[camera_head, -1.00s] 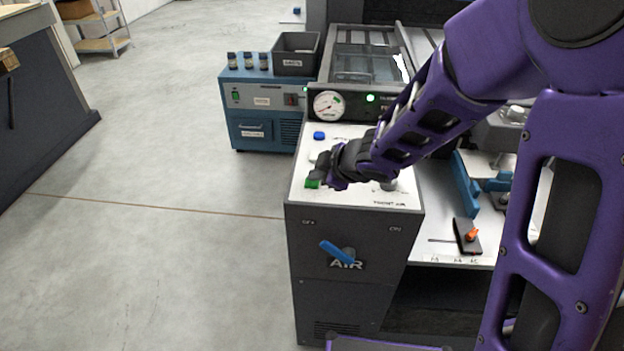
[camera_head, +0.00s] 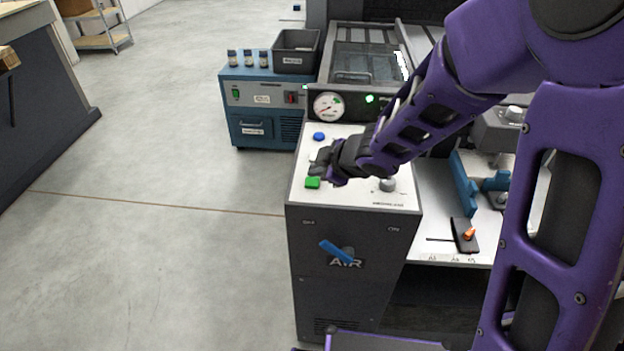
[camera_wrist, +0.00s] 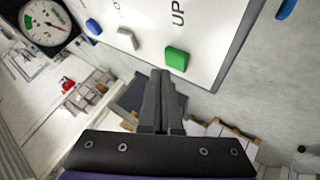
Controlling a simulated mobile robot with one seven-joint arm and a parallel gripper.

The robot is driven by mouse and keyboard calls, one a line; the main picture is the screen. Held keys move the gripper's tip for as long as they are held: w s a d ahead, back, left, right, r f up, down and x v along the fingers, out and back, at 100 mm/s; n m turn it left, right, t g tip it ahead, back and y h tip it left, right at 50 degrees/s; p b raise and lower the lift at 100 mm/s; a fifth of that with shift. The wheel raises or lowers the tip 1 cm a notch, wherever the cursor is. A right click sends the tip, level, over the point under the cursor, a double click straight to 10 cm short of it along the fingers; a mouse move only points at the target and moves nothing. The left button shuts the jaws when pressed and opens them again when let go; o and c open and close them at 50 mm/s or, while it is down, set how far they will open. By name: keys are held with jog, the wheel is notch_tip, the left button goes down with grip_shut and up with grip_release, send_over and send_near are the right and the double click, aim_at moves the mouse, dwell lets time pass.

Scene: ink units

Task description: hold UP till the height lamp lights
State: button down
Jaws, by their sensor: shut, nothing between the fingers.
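The green button (camera_head: 312,183) sits at the front left of the white panel top (camera_head: 350,193). In the wrist view the green button (camera_wrist: 177,58) lies beside the printed word UP (camera_wrist: 178,14). My gripper (camera_head: 321,168) is shut and empty, just behind and above the button, and seems clear of it. In the wrist view my fingertips (camera_wrist: 160,74) show just below the button, with no clear contact. A green lamp (camera_head: 369,99) glows on the upright strip behind the panel; its label cannot be read.
A blue button (camera_head: 319,136) and a round gauge (camera_head: 327,106) are farther back. A grey-white button (camera_wrist: 128,40) shows in the wrist view. A grey knob (camera_head: 388,184) stands right of my gripper. Open floor lies left.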

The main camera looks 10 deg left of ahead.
aim_at(316, 183)
jog(key=shift+r+p, duration=2.6)
jog(key=shift+p, duration=0.05)
jog(key=shift+f, duration=0.1)
